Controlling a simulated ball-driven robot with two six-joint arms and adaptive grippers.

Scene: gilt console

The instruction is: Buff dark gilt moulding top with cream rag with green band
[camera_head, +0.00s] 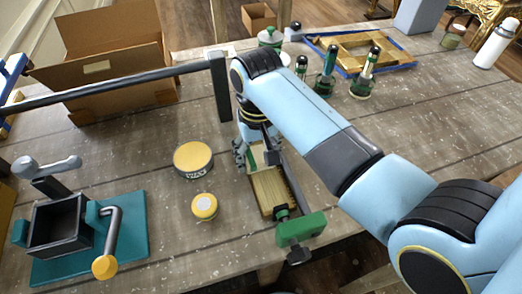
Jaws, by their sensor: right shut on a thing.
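My right gripper (257,152) reaches down near the middle of the table, below my light-blue arm. It is shut on a small cream piece with green, which looks like the cream rag with green band (257,156); the fingers hide part of it. Just below is a gilt moulding piece (268,188) with a ribbed golden face and darker edge, lying along the table's front. The rag is at the moulding's far end; I cannot tell whether they touch. My left gripper is not in view.
A green clamp (301,229) grips the moulding's near end. A dark bar (130,81) crosses before a cardboard box (110,60). Green-based tools (326,75) stand behind.

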